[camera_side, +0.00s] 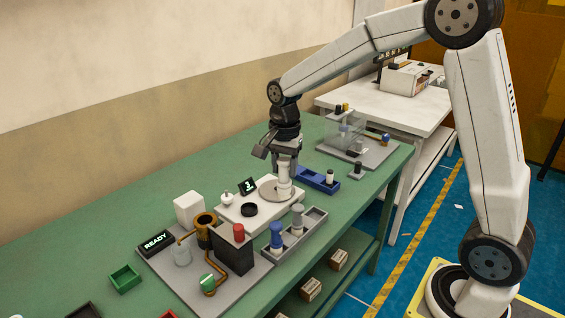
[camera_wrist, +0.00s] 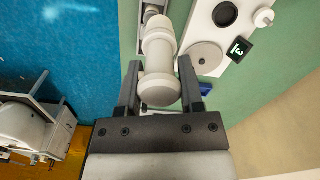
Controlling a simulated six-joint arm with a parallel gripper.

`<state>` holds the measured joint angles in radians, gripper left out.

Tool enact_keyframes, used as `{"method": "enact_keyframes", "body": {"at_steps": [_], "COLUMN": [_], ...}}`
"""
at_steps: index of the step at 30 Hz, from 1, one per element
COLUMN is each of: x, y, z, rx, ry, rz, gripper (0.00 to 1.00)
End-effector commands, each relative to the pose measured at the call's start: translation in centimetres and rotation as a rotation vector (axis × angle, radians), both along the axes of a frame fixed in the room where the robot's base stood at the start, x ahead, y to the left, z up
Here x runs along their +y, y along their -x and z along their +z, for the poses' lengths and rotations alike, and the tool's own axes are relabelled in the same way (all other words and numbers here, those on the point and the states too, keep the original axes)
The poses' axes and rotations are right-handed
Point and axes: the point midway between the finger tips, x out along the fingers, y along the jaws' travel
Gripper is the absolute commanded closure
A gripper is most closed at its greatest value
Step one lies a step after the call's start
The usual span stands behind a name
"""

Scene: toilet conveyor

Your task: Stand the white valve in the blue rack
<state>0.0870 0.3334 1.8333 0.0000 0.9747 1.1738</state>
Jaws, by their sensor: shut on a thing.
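The white valve (camera_wrist: 159,65) is a pale stepped cylinder between the two fingers of my gripper (camera_wrist: 159,88). My gripper is shut on it. In the side view my gripper (camera_side: 285,160) points down, with the valve (camera_side: 284,181) hanging below it, in front of the round grey disc on a white device. I cannot tell whether the valve touches anything beneath. The blue rack (camera_side: 312,180) lies behind and right of the valve, with a black-topped white piece at its right end. In the wrist view only a small blue piece of the rack (camera_wrist: 204,88) shows beside the right finger.
A grey tray (camera_side: 312,219) holds a blue and a grey valve in front. A fixture with pipes and a READY display (camera_side: 156,243) stands at left. A grey plate with a clear box (camera_side: 371,154) lies behind the rack.

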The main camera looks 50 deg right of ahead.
Motion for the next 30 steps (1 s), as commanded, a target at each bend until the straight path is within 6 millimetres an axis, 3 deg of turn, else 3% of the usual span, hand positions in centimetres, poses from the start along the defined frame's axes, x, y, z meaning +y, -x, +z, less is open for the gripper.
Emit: {"method": "enact_keyframes", "body": {"at_steps": [5,11,30], "x": [-0.9,-3.4,-17.2], "y": [-0.3,-0.9,-1.6], "z": [-0.1,-0.4,-2.1], "rx": [0.000,0.000,0.000], "ry": [0.000,0.000,0.000], "rz": [-0.063,-0.246,-1.205], "gripper": [1.00,1.00,1.00]}}
